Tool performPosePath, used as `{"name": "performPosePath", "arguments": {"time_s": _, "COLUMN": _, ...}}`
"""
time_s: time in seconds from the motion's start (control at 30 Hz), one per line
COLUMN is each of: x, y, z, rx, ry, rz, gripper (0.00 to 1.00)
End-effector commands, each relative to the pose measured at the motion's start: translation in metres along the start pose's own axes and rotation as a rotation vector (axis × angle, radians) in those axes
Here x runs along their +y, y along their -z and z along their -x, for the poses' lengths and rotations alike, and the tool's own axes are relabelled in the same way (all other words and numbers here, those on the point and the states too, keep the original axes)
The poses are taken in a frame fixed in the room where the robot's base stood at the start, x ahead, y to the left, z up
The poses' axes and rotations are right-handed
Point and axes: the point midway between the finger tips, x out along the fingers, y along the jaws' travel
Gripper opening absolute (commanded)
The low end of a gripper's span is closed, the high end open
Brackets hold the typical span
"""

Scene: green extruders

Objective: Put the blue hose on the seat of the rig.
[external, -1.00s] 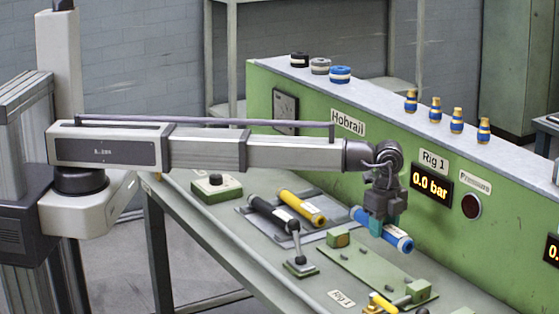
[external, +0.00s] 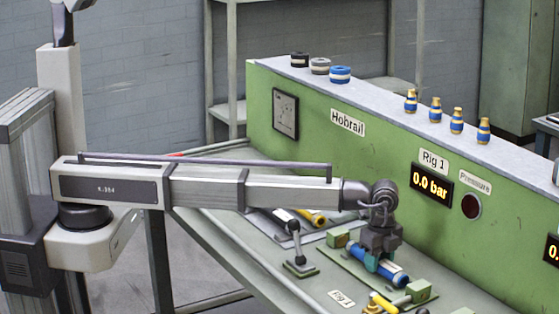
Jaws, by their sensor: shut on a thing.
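My gripper (external: 372,262) is shut on the blue hose (external: 394,277), a short blue cylinder with a pale label or band near its right end. The hose lies level, low over the green plate of the rig (external: 345,268). It is between a green block with a yellowish face (external: 340,238) at the left end and a green block (external: 419,290) at the right end. I cannot tell whether the hose touches the seat. The gripper and wrist hide part of the hose's left end.
A black-handled lever (external: 294,240) stands left of the rig. A yellow hose (external: 313,218) lies on a tray behind, partly hidden by my arm. A yellow-handled part (external: 383,302) is at the front. The green panel (external: 330,150) rises behind the bench.

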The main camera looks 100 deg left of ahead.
Motion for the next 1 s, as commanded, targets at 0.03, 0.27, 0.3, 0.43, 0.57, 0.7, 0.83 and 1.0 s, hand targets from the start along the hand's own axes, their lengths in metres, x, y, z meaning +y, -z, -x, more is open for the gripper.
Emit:
{"name": "performPosePath", "arguments": {"time_s": 0.03, "x": 0.000, "y": 0.000, "z": 0.001, "rx": 0.000, "ry": 0.000, "rz": 0.000, "gripper": 0.12}}
{"name": "performPosePath", "arguments": {"time_s": 0.27, "x": 0.000, "y": 0.000, "z": -0.002, "rx": 0.000, "ry": 0.000, "rz": 0.000, "gripper": 0.49}}
{"name": "performPosePath", "arguments": {"time_s": 0.3, "x": 0.000, "y": 0.000, "z": -0.002, "rx": 0.000, "ry": 0.000, "rz": 0.000, "gripper": 0.52}}
{"name": "performPosePath", "arguments": {"time_s": 0.43, "x": 0.000, "y": 0.000, "z": -0.002, "rx": 0.000, "ry": 0.000, "rz": 0.000, "gripper": 0.65}}
{"name": "performPosePath", "arguments": {"time_s": 0.57, "x": 0.000, "y": 0.000, "z": -0.002, "rx": 0.000, "ry": 0.000, "rz": 0.000, "gripper": 0.65}}
{"name": "performPosePath", "arguments": {"time_s": 0.7, "x": 0.000, "y": 0.000, "z": 0.000, "rx": 0.000, "ry": 0.000, "rz": 0.000, "gripper": 0.65}}
{"name": "performPosePath", "arguments": {"time_s": 0.83, "x": 0.000, "y": 0.000, "z": 0.017, "rx": 0.000, "ry": 0.000, "rz": 0.000, "gripper": 0.65}}
{"name": "performPosePath", "arguments": {"time_s": 1.0, "x": 0.000, "y": 0.000, "z": 0.058, "rx": 0.000, "ry": 0.000, "rz": 0.000, "gripper": 0.65}}
